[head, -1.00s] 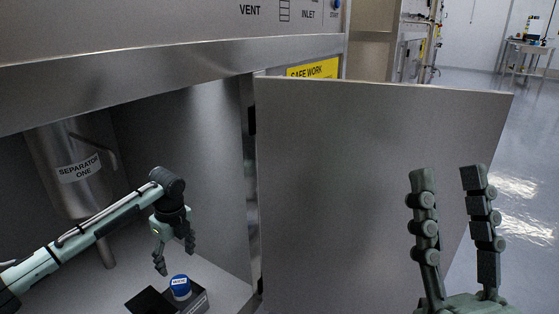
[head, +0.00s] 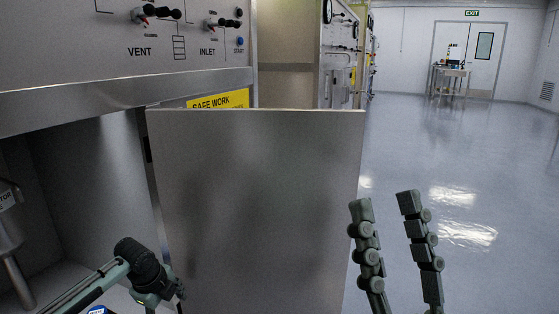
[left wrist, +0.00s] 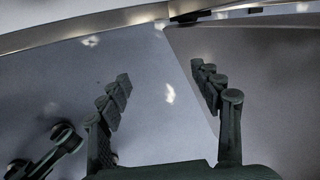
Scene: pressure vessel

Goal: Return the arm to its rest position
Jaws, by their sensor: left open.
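My right gripper (head: 388,205) is open and empty at the lower right of the head view, in front of the cabinet's open door and the floor beyond. My left arm comes in at the lower left of the head view, by the cabinet opening; its wrist (head: 146,268) shows but its fingers are mostly cut off by the bottom edge. In the left wrist view my left gripper (left wrist: 163,88) has its two fingers spread apart with nothing between them. Smooth grey panels lie beyond the fingers.
The open cabinet door (head: 255,210) stands to the right of my left arm. The steel separator vessel (head: 8,225) hangs inside the cabinet at far left. A blue-topped object (head: 100,310) shows at the bottom edge. Open floor (head: 480,150) spreads to the right.

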